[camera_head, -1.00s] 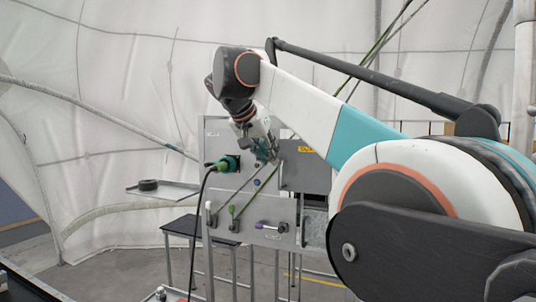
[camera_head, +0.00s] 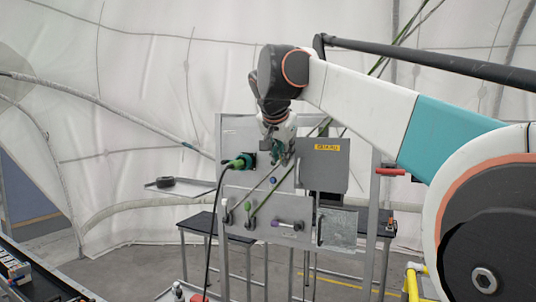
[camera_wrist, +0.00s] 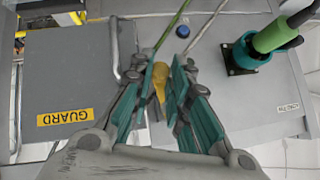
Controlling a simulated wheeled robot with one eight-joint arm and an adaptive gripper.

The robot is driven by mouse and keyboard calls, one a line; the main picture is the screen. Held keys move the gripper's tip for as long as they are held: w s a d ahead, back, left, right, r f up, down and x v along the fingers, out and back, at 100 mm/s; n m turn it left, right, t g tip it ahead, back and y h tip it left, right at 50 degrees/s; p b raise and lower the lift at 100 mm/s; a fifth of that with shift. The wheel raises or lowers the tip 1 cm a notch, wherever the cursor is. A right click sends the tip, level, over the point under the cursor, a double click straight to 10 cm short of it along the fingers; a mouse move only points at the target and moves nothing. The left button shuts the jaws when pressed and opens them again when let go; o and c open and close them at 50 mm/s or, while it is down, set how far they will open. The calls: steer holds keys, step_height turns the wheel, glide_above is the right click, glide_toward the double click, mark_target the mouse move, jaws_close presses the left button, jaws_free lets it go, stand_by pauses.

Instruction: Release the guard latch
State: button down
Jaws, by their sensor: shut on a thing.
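The guard (camera_head: 323,172) is a grey plate with a yellow label on the upper right of the grey test panel. In the wrist view the guard (camera_wrist: 75,82) fills the left side, its GUARD label upside down. A small yellow latch (camera_wrist: 160,80) shows between the teal-padded fingers. My gripper (camera_wrist: 166,76) is shut on this latch, with a finger on each side. In the head view my gripper (camera_head: 284,157) is at the panel face, just left of the guard. The latch is hidden there.
A green connector with a black cable (camera_head: 240,163) sits left of my gripper; a blue button (camera_head: 273,180) is below. Green and purple knobs are lower on the panel. A tray with a black ring (camera_head: 180,187) is at left.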

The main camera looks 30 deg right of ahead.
steer(key=c, duration=1.5)
jaws_free()
steer(key=v, duration=1.2)
steer(key=shift+s, duration=0.1)
steer(key=s+a+f+n+y+b, duration=0.2)
steer(key=s+f+b, duration=0.6)
steer(key=f, duration=1.8)
steer(key=s+a+f+n+y+b, duration=0.1)
steer(key=s+a+f+n+b, duration=0.5)
steer(key=f+b, duration=0.8)
steer(key=s+a+f+n+y+b, duration=0.2)
steer(key=s+f+b, duration=0.8)
steer(key=f, duration=2.8)
steer(key=shift+a+n+y+b, duration=0.3)
steer(key=shift+a+n+b, duration=0.15)
steer(key=shift+a+n, duration=1.1)
